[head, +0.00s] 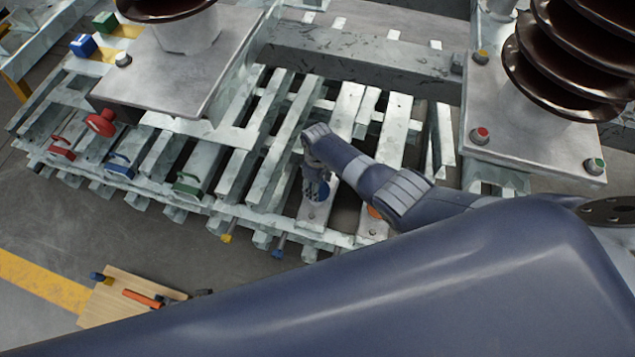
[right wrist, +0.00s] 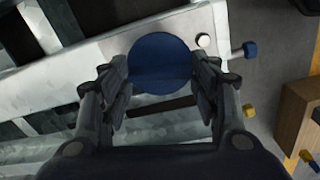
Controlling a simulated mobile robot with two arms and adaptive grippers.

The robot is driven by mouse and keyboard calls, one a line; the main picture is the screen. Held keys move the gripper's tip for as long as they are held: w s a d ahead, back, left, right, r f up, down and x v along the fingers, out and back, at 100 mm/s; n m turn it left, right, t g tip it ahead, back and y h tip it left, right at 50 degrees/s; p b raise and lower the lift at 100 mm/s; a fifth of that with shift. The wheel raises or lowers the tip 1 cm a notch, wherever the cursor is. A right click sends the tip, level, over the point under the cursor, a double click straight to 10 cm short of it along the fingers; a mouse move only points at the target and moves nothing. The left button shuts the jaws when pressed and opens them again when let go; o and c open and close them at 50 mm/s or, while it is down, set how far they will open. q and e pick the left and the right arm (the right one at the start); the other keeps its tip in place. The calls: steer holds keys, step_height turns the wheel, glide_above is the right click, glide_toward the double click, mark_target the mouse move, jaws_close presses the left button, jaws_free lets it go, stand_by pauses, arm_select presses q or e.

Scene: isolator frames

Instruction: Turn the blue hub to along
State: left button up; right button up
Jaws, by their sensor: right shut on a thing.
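The blue hub (right wrist: 160,60) is a round blue disc on a pale metal bar, seen in the right wrist view. A faint ridge runs roughly left to right across its face. My right gripper (right wrist: 163,88) is shut on it, with one finger at each side of the disc. In the head view my right arm reaches in from the right. Its gripper (head: 314,180) points down at the slatted frame, with a bit of blue showing at the fingers. The hub's underside is hidden. My left gripper is not in view.
A red knob (head: 100,123) and a green handle (head: 186,184) sit left on the frame. An orange part (head: 375,212) is just right of my gripper, partly behind my arm. Brown insulators (head: 560,70) stand at right. A wooden board (head: 110,302) with tools lies lower left.

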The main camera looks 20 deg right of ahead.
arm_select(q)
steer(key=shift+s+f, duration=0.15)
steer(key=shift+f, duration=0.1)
arm_select(e)
steer(key=shift+s+f+n, duration=0.1)
steer(key=shift+s+n, duration=0.05)
steer(key=shift+n, duration=0.95)
steer(key=o, duration=1)
steer(key=shift+o, duration=0.2)
step_height(320, 180, up, 12)
